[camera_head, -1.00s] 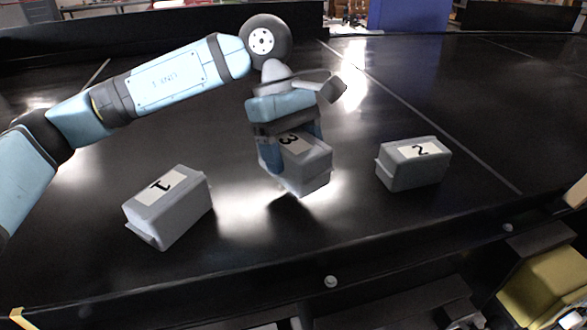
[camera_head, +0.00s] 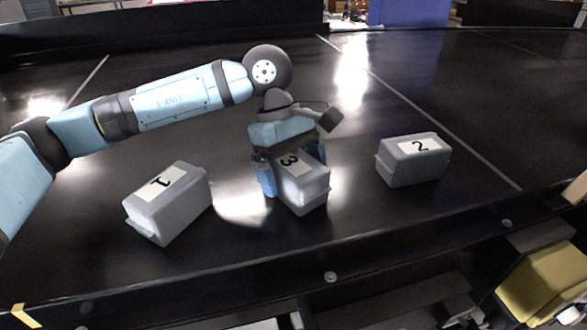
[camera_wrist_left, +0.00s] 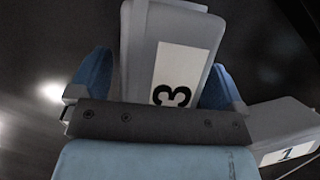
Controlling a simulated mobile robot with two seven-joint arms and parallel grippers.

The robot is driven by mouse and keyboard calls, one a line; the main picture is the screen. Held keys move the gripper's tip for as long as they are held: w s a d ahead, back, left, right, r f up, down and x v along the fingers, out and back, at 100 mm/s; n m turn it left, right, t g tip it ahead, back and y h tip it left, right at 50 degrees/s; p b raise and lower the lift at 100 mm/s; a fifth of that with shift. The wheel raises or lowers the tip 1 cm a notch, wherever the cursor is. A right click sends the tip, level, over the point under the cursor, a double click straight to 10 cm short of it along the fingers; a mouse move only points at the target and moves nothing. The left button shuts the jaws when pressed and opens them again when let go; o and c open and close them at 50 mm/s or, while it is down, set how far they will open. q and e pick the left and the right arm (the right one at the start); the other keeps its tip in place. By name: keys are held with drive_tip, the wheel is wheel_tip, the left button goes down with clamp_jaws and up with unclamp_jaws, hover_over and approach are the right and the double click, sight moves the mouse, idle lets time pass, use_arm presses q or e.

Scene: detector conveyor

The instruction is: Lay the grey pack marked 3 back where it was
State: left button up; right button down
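The grey pack marked 3 (camera_head: 304,192) sits on the black conveyor belt (camera_head: 330,235), between the other two packs. Its white label faces up. My left gripper (camera_head: 293,178) is over it, pointing down, with one blue finger on each side. In the left wrist view the pack marked 3 (camera_wrist_left: 172,45) lies between the fingers of my left gripper (camera_wrist_left: 155,85), with a narrow gap at the left finger; the fingers look open around it. My right gripper is not in view.
A grey pack marked 1 (camera_head: 172,208) lies to the left on the belt, and a grey pack marked 2 (camera_head: 411,164) to the right. The belt's front edge rail (camera_head: 420,258) runs below them. A yellow bin (camera_head: 548,285) is at the lower right. The belt behind is clear.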

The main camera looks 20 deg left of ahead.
use_arm(q)
drive_tip(key=shift+r, duration=0.35)
drive_tip(key=b+v, duration=0.1)
drive_tip(key=v, duration=0.9)
drive_tip(key=shift+w+a+r, duration=0.1)
drive_tip(key=shift+a+r, duration=0.1)
drive_tip(key=shift+r, duration=0.1)
drive_tip(key=shift+w+a+r, duration=0.1)
drive_tip(key=shift+a+r, duration=0.05)
drive_tip(key=shift+r, duration=0.25)
